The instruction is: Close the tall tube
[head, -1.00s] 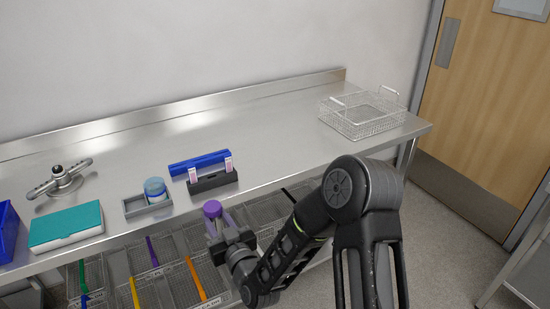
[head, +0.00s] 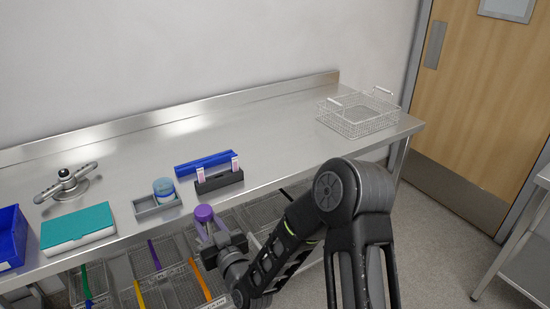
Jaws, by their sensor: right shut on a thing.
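My right gripper (head: 212,232) is shut on a round purple cap-like thing (head: 204,212), held at its fingertips in front of the table's front edge. A dark grey rack (head: 219,181) on the table behind it holds two small upright pieces with pink and white labels, one left (head: 201,175) and one right (head: 235,165). I cannot tell which thing is the tall tube. A clear jar with blue contents (head: 164,190) stands in a light grey holder (head: 146,210) to the left. My left gripper is not in view.
A blue bar-shaped thing (head: 205,163) lies behind the rack. A teal-topped box (head: 77,228), a blue bin (head: 10,238) and a grey rotor-like stand (head: 66,184) are at left. A wire basket (head: 357,117) stands at right. The table's middle right is clear. Wire trays hang below.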

